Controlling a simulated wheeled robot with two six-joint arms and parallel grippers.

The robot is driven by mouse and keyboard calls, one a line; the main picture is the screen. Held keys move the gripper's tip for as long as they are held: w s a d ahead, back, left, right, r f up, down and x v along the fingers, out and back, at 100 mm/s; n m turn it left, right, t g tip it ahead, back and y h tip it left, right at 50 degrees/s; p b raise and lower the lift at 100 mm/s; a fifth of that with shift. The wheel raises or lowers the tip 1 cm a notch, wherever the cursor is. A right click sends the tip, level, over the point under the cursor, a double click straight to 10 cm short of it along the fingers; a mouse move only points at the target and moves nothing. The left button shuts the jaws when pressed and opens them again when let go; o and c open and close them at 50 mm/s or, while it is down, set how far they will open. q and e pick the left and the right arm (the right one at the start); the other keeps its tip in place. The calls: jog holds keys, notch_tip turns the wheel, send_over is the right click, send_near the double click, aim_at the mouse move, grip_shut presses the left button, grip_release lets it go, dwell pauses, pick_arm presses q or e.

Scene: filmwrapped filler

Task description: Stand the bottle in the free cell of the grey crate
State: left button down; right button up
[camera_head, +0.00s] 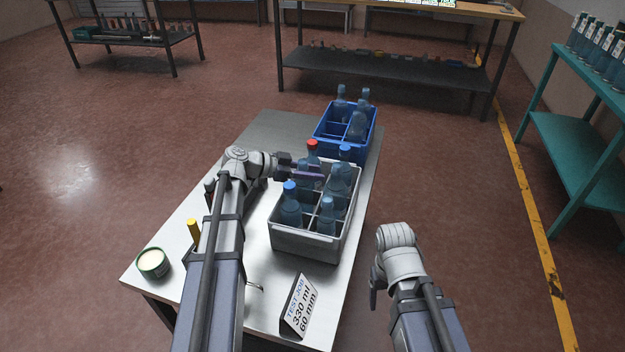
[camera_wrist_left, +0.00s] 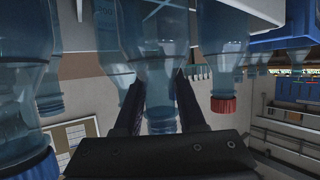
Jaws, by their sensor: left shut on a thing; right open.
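The grey crate (camera_head: 305,243) stands on the metal table, with several blue bottles in and over it. One has a red cap (camera_head: 312,144), and a near-left one has a blue cap (camera_head: 289,186). My left gripper (camera_head: 318,174) reaches over the crate from the left, shut on a clear blue bottle (camera_head: 338,181). In the left wrist view the held bottle (camera_wrist_left: 160,60) shows neck down between the fingers, as the view is inverted. Whether its base is inside a cell is hidden; the arm partly covers the cells. My right gripper (camera_head: 375,288) is right of the table, empty.
A blue crate (camera_head: 330,145) with several bottles stands behind the grey one. A green tin (camera_head: 153,263), a yellow-topped item (camera_head: 193,232) and a sign (camera_head: 301,305) are on the table (camera_head: 255,305). A teal shelf (camera_head: 577,140) is at the right.

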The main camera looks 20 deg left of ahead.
pick_arm(q)
jog(key=shift+f, duration=0.2)
jog(key=c, duration=0.5)
grip_release()
jog(key=shift+r, duration=0.1)
jog(key=shift+s+a+r+p, duration=0.1)
jog(key=shift+a+r+p, duration=0.05)
jog(key=shift+r+p, duration=0.15)
jog(key=p+v, duration=0.2)
jog(key=v, duration=0.5)
jog(key=shift+f+p, duration=0.1)
jog(key=shift+p, duration=0.2)
